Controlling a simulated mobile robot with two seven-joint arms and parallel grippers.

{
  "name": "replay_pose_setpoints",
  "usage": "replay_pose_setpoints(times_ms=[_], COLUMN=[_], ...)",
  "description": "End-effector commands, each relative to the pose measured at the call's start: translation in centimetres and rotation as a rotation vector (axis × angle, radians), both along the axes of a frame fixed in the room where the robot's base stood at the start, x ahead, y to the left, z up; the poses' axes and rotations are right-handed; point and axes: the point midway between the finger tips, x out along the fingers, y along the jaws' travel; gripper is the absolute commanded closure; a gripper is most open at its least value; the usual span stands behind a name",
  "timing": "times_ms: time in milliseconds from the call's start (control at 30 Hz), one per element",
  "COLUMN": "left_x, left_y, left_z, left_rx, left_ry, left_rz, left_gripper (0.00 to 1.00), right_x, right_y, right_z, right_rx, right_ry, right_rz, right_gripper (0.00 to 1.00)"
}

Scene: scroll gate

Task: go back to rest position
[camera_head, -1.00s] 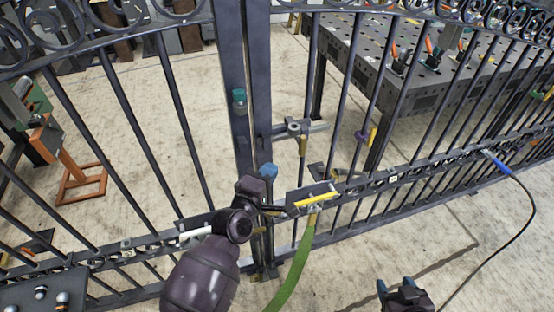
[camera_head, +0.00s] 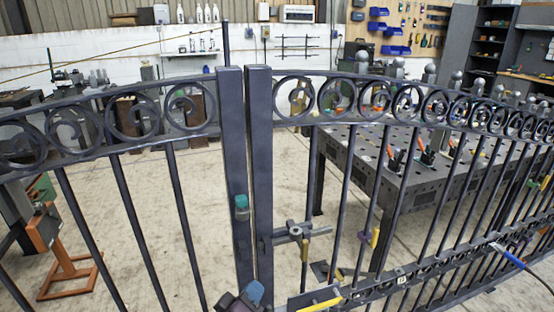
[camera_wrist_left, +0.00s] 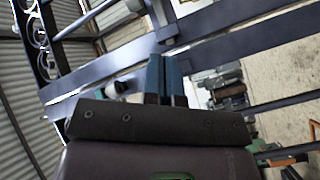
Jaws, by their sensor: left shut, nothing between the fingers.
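The dark metal scroll gate (camera_head: 232,130) spans the head view, with two upright posts side by side in the middle and a row of scroll rings along the top. My left gripper (camera_head: 254,292) is at the bottom edge, in front of the posts, mostly cut off by the frame; its blue fingertips show. In the left wrist view its blue fingers (camera_wrist_left: 166,78) are together and empty, with gate bars beyond them. Whether they touch the gate, I cannot tell. My right gripper is out of view.
A teal-capped piece (camera_head: 241,207) is on the left post. A clamp (camera_head: 300,232) sits right of the posts. A yellow bar (camera_head: 322,303) is low on the gate. Behind stand a dark perforated table (camera_head: 420,185) and an orange stand (camera_head: 68,268). Pale floor is open behind the left leaf.

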Motion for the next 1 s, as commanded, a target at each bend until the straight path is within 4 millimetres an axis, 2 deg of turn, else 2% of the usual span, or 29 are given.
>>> replay_pose_setpoints(times_ms=[133,267,400,500,600,700,833,1000], left_x=[-1.9,-5.3,-10.3,-14.1,-17.1,-19.2,-20.3,-20.4], left_y=[5.0,10.6,16.4,19.6,21.5,22.2,22.4,22.4], left_z=[-2.7,-6.0,-9.4,-11.3,-12.8,-14.0,-14.6,-14.6], left_rx=[0.384,0.721,0.971,1.051,1.077,1.084,1.085,1.084], left_ry=[-0.058,-0.042,0.039,0.113,0.175,0.218,0.240,0.242], left_rz=[0.052,0.086,0.099,0.107,0.106,0.098,0.092,0.091], left_gripper=[1.00,1.00,1.00,1.00,1.00,1.00,1.00,1.00], right_x=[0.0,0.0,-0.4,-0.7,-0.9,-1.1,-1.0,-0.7], right_y=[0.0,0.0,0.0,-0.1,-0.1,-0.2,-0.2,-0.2], right_z=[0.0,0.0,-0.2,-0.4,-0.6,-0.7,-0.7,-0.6], right_rx=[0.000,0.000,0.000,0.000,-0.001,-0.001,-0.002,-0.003], right_ry=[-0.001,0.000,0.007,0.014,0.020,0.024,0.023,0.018], right_rz=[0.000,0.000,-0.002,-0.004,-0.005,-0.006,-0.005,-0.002], right_gripper=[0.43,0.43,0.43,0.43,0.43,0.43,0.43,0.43])
